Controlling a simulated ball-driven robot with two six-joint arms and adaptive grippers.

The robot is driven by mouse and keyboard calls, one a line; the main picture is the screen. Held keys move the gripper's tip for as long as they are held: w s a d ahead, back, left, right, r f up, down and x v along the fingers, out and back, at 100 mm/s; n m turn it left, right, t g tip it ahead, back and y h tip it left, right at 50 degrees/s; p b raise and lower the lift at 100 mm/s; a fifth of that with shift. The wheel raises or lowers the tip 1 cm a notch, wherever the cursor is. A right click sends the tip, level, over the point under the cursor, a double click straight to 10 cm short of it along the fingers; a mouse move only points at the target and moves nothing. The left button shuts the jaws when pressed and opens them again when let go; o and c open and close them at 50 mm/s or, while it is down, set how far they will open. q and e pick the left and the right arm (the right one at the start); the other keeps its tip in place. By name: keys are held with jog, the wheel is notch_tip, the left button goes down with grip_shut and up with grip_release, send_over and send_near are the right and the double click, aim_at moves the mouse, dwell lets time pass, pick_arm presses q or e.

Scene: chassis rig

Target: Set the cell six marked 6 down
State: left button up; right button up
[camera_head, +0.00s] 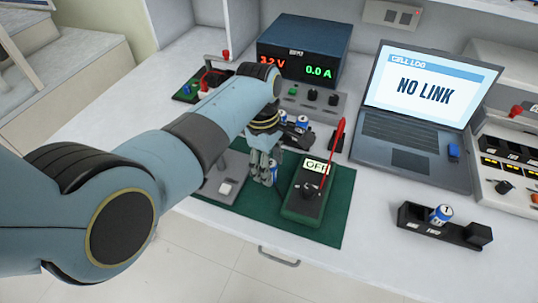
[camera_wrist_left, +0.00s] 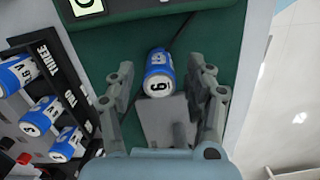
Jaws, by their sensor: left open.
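Cell six (camera_wrist_left: 158,72), a blue and white cell with a black 6 on its end, sits between the fingers of my left gripper (camera_wrist_left: 165,78) in the left wrist view. Gaps show on both sides of it, so the fingers are open around it. It is over or on the green mat (camera_wrist_left: 125,48), beside a grey block (camera_wrist_left: 172,122); contact underneath cannot be told. In the head view my left gripper (camera_head: 265,165) points down at the mat, with a bit of blue cell (camera_head: 273,173) showing by the fingers. My right gripper is not in view.
A black rack (camera_wrist_left: 68,80) marked TWO and THREE holds several cells close beside the gripper. A black holder (camera_head: 462,235) with cell one (camera_head: 441,214) and a laptop (camera_head: 415,110) are at right.

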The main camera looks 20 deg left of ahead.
pick_arm(q)
notch_tip(320, 180, up, 12)
jog(key=a+p, duration=0.1)
jog(key=shift+w+a+p, duration=0.15)
jog(key=shift+a+p, duration=0.05)
jog(key=shift+p, duration=0.1)
